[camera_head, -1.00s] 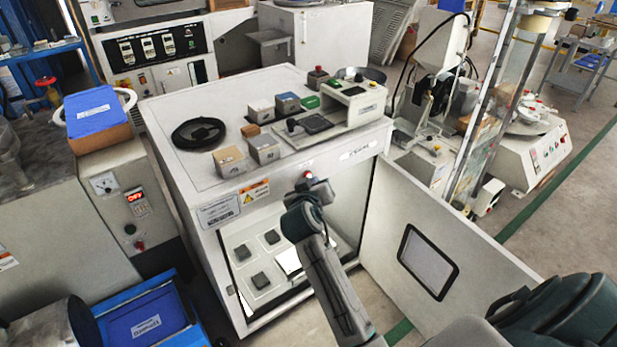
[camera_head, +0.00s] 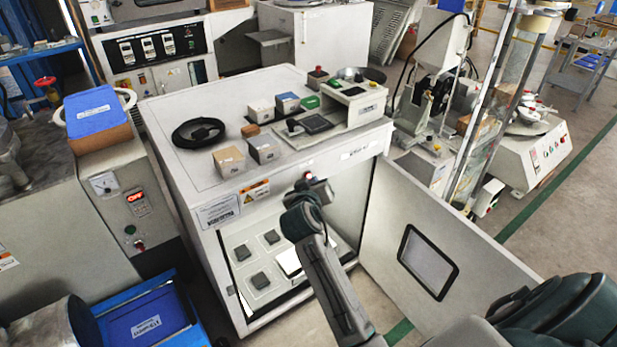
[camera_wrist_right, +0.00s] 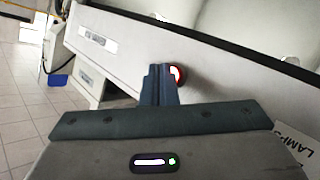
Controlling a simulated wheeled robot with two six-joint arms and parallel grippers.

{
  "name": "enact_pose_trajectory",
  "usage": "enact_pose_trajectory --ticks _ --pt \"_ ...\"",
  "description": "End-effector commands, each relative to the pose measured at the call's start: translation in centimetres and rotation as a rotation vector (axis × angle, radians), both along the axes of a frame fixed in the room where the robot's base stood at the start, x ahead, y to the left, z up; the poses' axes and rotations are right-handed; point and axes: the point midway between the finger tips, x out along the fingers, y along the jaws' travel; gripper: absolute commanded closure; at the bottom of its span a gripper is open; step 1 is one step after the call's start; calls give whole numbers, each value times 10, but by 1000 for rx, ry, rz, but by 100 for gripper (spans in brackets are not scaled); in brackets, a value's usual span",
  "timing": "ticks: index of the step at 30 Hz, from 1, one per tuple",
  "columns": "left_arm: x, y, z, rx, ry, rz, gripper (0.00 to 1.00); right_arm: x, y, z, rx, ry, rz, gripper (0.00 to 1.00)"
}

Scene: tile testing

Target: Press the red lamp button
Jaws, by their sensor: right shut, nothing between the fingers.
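The red lamp button (camera_head: 308,175) is a small round button with a pale centre on the upper front face of the white cabinet (camera_head: 205,190). In the right wrist view the button (camera_wrist_right: 179,75) shows just right of the fingertips, partly hidden by them. My right gripper (camera_head: 318,187) is shut and empty, its fingertips (camera_wrist_right: 160,72) close in front of the cabinet face at the button. I cannot tell whether they touch it. A LAMP label (camera_wrist_right: 296,150) is at the lower right of the wrist view. My left gripper is not in view.
The cabinet door (camera_head: 420,215) stands open to the right of my right arm. The chamber below the button is open and holds dark tiles (camera_head: 260,281). Several blocks and a black ring (camera_head: 198,132) lie on the cabinet top. A blue crate (camera_head: 150,315) stands at lower left.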

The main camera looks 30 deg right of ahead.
Motion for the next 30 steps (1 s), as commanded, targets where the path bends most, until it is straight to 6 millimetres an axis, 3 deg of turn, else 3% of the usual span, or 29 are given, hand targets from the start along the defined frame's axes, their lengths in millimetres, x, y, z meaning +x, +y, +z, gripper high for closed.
enact_pose_trajectory --ticks 14,30 --pt "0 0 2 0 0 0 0 7 1 0 0 -1 0 100" --pt "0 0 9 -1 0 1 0 -1 0 0 1 -1 0 100"
